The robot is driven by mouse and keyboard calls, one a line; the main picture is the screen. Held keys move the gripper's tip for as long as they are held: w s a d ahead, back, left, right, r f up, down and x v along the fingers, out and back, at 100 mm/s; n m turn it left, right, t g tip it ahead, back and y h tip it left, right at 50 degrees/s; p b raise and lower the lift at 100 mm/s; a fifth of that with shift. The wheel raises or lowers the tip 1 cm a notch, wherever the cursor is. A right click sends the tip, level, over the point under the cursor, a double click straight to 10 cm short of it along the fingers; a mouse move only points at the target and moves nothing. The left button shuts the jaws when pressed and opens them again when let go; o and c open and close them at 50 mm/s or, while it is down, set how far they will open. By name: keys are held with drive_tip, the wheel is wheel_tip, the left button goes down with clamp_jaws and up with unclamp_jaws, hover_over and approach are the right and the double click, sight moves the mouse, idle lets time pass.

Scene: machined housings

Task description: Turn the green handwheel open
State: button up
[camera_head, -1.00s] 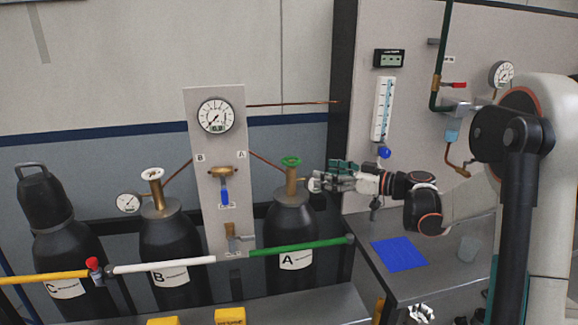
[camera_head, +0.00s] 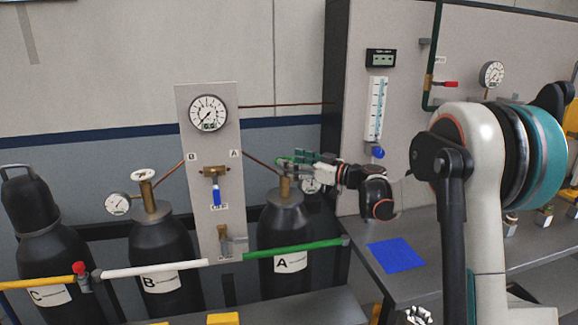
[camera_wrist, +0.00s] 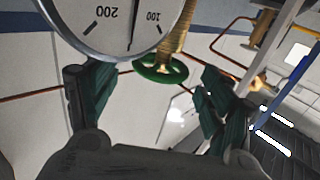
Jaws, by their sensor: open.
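The green handwheel (camera_wrist: 160,68) shows in the wrist view on its brass valve stem (camera_wrist: 175,35), beyond and between my open fingers. In the head view the handwheel (camera_head: 285,161) sits atop black cylinder A (camera_head: 284,225), mostly hidden by my fingertips. My gripper (camera_head: 300,159) reaches in from the right at the wheel's height. In the wrist view its two dark green fingers (camera_wrist: 155,100) are apart with nothing between their tips. Whether a finger touches the wheel cannot be told.
A pressure gauge (camera_wrist: 112,22) stands close by the left finger. Cylinder B (camera_head: 160,250) with a white handwheel (camera_head: 143,175) is left of the gauge panel (camera_head: 208,130). A green rail (camera_head: 292,249) crosses in front of cylinder A. A bench with a blue mat (camera_head: 396,254) is at right.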

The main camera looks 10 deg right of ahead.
drive_tip(key=shift+x, duration=0.8)
drive_tip(key=shift+c, duration=0.3)
drive_tip(key=c, duration=1)
drive_tip(key=shift+g, duration=0.3)
drive_tip(key=n+g+y, duration=0.1)
drive_tip(key=n+g+y+p, duration=0.1)
drive_tip(key=g, duration=0.1)
drive_tip(key=n+g+y+p, duration=0.1)
drive_tip(key=shift+w+d+r+n, duration=0.1)
drive_tip(key=shift+w+d+n, duration=0.1)
drive_tip(key=shift+w+n, duration=0.2)
drive_tip(key=n+g+y+p, duration=0.1)
drive_tip(key=n+g, duration=0.1)
drive_tip(key=g, duration=0.2)
drive_tip(key=n+g+y+p, duration=0.1)
drive_tip(key=n+g+p, duration=0.1)
drive_tip(key=n+g, duration=0.1)
drive_tip(key=shift+w+g, duration=0.2)
drive_tip(key=shift+g, duration=0.4)
drive_tip(key=shift+n+g, duration=0.4)
drive_tip(key=shift+g, duration=0.1)
